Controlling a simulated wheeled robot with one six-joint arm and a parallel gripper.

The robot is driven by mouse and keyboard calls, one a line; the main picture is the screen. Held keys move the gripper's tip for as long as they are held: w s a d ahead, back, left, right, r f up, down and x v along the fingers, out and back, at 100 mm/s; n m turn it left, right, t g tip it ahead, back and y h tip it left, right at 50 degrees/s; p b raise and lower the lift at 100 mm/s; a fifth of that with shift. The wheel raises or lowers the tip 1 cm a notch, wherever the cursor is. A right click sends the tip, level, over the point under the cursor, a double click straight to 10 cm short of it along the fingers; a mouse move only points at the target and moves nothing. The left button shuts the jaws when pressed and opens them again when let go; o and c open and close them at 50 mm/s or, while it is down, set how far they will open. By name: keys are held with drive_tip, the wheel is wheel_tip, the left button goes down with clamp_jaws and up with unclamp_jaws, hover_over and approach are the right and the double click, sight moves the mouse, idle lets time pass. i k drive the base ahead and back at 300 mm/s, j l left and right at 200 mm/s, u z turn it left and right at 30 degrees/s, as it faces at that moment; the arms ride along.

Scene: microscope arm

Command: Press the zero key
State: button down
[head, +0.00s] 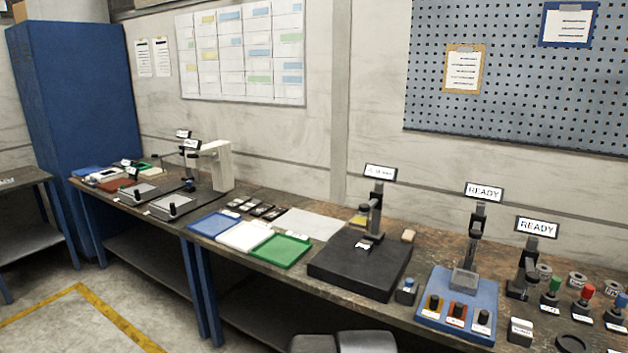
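No key with a readable zero mark shows in the head view. A small dark box with a blue top (407,284) stands just right of a black slab (340,270); its label is too small to read. On the slab stands a gauge stand (375,215) with a small display (380,172) on top, its text unclear. A blue station (455,312) farther right carries several labelled knobs along its front and a READY sign (484,192). My gripper is not in view; only grey parts that look like my arm show at the bottom edge.
Blue, white and green trays (281,250) lie left of the slab. A second READY sign (537,227) and several coloured knobs stand at the right. A pale block (408,236) sits behind the slab. The bench's left end (125,190) holds more instruments. Floor is clear at lower left.

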sight(410, 281)
drive_tip(key=z, duration=0.75)
